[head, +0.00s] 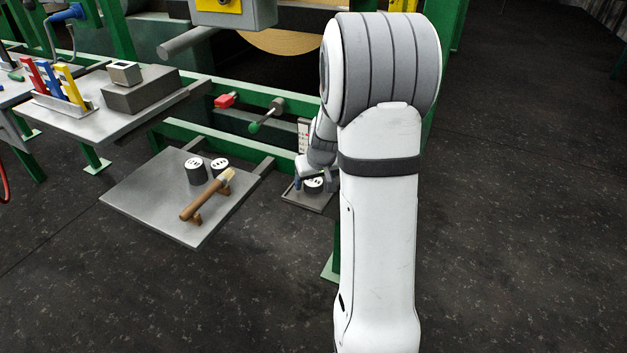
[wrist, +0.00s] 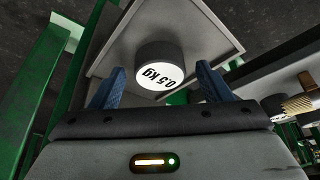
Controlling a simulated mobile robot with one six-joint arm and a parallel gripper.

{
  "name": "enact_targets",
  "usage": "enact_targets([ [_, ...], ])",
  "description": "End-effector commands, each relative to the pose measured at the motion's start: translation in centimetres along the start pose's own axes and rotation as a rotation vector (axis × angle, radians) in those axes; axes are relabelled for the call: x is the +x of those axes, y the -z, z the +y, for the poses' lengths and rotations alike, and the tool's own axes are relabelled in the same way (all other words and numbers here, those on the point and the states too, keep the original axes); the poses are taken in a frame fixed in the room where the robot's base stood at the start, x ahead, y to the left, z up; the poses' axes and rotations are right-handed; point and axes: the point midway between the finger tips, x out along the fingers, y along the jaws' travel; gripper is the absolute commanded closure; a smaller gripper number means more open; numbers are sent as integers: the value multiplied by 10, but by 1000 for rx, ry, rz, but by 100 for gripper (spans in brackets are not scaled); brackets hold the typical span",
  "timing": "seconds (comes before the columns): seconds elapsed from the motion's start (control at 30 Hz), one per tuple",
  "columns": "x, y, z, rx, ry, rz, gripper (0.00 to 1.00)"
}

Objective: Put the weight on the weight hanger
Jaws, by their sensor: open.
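A dark round weight with a white top marked "0.5 kg" (wrist: 158,68) sits on a small grey plate (wrist: 205,25) in the wrist view. The plate, which looks like the weight hanger's pan, also shows in the head view (head: 312,203), low by the green frame. My gripper (wrist: 160,80) is open, with its blue fingertips on either side of the weight. Whether they touch it I cannot tell. In the head view my gripper (head: 309,184) is partly hidden by my arm, and only part of the weight's top shows.
A low grey shelf (head: 150,208) left of the plate holds two similar weights (head: 196,172) (head: 220,166) and a wooden-handled brush (head: 207,196). A higher grey table (head: 90,123) carries colored tools and a block. Green frame bars (head: 235,140) run behind. The floor at right is clear.

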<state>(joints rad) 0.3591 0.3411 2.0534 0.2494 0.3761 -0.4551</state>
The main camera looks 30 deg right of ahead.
Motion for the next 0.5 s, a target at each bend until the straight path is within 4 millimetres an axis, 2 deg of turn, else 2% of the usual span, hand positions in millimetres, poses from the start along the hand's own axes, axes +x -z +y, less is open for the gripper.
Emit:
enact_targets([
  [0.3,-71,2,1,1,-2,4,29],
  [0.5,-104,1,1,2,-2,4,29],
])
